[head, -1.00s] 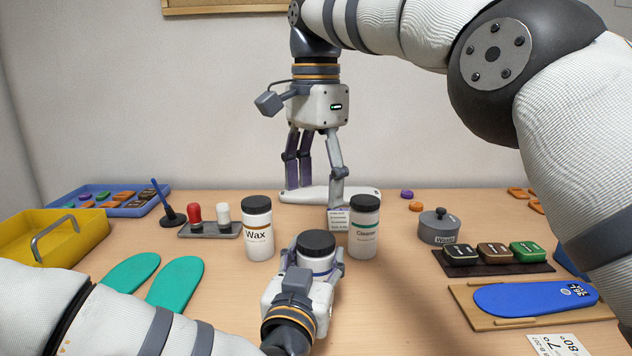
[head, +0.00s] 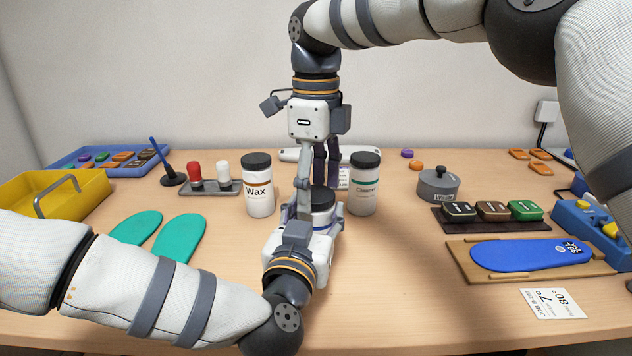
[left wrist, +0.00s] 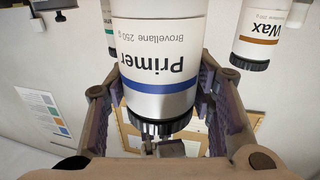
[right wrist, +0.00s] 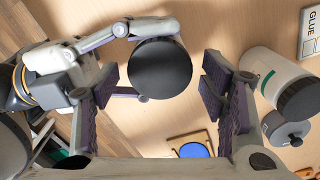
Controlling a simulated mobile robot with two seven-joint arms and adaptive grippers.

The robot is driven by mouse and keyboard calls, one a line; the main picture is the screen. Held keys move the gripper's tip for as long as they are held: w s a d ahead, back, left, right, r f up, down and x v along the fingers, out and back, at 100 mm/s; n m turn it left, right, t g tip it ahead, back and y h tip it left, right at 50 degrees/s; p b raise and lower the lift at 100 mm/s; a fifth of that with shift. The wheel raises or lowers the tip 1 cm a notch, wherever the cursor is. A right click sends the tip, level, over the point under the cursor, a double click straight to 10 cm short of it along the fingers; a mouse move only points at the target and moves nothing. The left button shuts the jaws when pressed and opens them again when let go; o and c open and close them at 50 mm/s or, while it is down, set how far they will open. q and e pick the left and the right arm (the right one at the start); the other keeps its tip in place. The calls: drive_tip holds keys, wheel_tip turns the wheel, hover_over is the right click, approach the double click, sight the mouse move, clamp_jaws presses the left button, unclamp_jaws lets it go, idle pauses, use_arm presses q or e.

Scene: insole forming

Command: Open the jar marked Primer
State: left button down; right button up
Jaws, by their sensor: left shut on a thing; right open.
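The Primer jar (left wrist: 160,60), white with a blue band and a black lid, stands between the Wax jar (head: 258,190) and the Cleaner jar (head: 363,185). In the head view the jar (head: 322,203) is partly hidden by my grippers. My left gripper (head: 308,222) is shut around the jar body from the front. My right gripper (head: 314,185) points down from above. Its fingers are open, with the black lid (right wrist: 160,68) between and beyond them in the right wrist view. The lid is on the jar.
The Wax jar is close on the left and the Cleaner jar close on the right. A stand with red and white stampers (head: 208,186), teal insoles (head: 178,238) and a yellow bin (head: 85,205) lie left. A Waste pot (head: 438,186) and blue insole (head: 530,255) lie right.

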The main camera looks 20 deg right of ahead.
drive_tip(key=c, duration=1.2)
drive_tip(key=n, duration=0.3)
drive_tip(key=shift+n, duration=0.3)
drive_tip(key=o, duration=1.3)
drive_tip(key=shift+r, duration=0.1)
